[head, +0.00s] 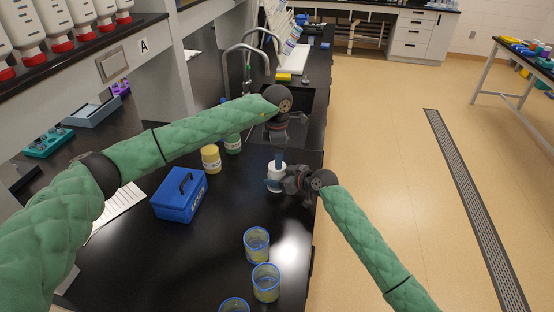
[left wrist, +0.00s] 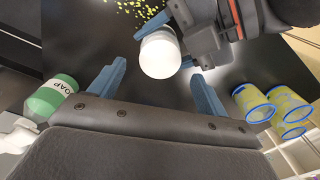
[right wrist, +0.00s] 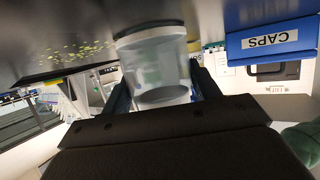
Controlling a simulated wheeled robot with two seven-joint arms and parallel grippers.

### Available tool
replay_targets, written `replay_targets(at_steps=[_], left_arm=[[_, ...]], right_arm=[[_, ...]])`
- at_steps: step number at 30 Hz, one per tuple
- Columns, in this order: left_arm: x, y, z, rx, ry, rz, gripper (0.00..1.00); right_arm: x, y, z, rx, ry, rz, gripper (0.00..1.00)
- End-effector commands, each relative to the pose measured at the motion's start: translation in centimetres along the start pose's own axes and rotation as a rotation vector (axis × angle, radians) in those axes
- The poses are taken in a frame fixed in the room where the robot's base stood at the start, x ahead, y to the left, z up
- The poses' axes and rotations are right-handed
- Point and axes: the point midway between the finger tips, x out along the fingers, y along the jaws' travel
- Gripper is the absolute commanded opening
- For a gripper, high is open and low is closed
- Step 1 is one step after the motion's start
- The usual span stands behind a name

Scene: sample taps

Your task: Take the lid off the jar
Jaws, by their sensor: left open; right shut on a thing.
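The jar (head: 276,172) stands on the black bench, with a white lid (left wrist: 160,54) on top in the left wrist view. My right gripper (head: 279,182) is shut on the jar's side, near the bench. In the right wrist view the jar's pale, see-through body (right wrist: 158,68) sits between the fingers. My left gripper (head: 280,156) is above the jar, pointing down. In the left wrist view its blue fingers are spread wide, with the lid between and beyond the tips. I cannot tell whether a finger touches the lid.
A blue box (head: 180,196) labelled CAPS is left of the jar. A yellow-labelled bottle (head: 211,159) and a green soap bottle (left wrist: 52,96) stand behind it. Several blue-rimmed cups, one nearest the jar (head: 256,244), stand in front. Yellow bits (left wrist: 146,14) lie scattered on the bench.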

Motion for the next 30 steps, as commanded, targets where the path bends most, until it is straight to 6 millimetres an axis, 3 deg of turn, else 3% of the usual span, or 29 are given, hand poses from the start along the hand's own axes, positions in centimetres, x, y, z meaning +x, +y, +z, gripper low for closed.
replay_targets(at_steps=[12,16,23,30], left_arm=[[-3.2,0.1,0.0,0.245,0.0,0.0,0.77],[-3.4,0.0,0.0,0.29,0.0,0.0,0.77],[-1.7,0.0,0.0,0.292,0.001,-0.003,0.77],[1.6,-0.1,0.0,0.292,0.001,-0.003,0.77]], right_arm=[[0.0,0.0,0.1,0.0,-0.001,0.0,0.0],[0.0,0.0,0.1,0.0,-0.001,0.0,0.0],[0.0,0.0,0.1,0.0,0.0,0.0,0.0],[0.0,0.0,0.0,0.0,0.0,0.0,0.0]])
